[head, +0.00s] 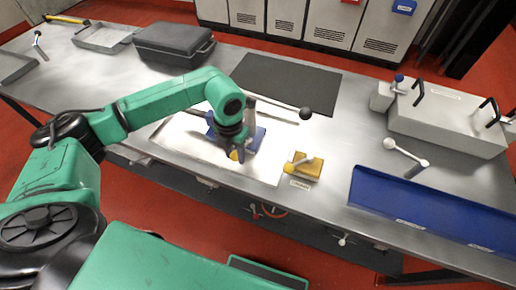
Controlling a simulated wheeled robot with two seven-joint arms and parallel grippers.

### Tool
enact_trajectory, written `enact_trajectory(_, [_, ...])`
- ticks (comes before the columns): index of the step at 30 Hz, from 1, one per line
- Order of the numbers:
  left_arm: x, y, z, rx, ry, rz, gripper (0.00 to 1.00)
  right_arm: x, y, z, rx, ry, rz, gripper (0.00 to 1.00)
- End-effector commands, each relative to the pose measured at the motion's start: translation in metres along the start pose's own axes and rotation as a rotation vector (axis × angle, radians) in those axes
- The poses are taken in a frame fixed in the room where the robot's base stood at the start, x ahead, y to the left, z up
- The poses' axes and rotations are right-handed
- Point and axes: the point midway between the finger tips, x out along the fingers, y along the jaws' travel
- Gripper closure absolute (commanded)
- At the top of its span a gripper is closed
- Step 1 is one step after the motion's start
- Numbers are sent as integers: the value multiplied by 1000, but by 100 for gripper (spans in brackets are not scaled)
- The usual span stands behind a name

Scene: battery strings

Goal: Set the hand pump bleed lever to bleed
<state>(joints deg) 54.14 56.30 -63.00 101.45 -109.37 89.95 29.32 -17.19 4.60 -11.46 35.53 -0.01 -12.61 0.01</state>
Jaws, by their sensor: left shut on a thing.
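The hand pump (257,138) has a blue base and stands on a pale tray on the steel bench. Its long grey handle ends in a black knob (305,113) pointing right. My left gripper (234,152) comes down over the front of the pump and hides much of it. It is shut on the bleed lever, whose yellow end (234,155) just shows at the fingers. The lever's exact setting is hidden by the gripper. My right gripper is not in view.
A yellow block with a small lever (307,167) and a label stands right of the pump. A blue tray (430,210), a grey box with black handles (445,120) and a dark case (175,45) are on the bench. The dark mat (287,82) is clear.

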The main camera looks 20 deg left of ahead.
Motion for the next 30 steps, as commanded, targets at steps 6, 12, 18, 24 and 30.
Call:
enact_trajectory(6, [-1,0,1,1,-2,1,100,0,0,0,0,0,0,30])
enact_trajectory(12, [1,4,1,55,-2,0,100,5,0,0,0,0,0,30])
enact_trajectory(18, [1,12,2,150,-1,2,100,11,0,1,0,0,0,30])
enact_trajectory(24, [0,16,2,208,-1,0,100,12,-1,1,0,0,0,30])
enact_trajectory(30, [0,15,2,206,0,0,35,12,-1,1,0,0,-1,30])
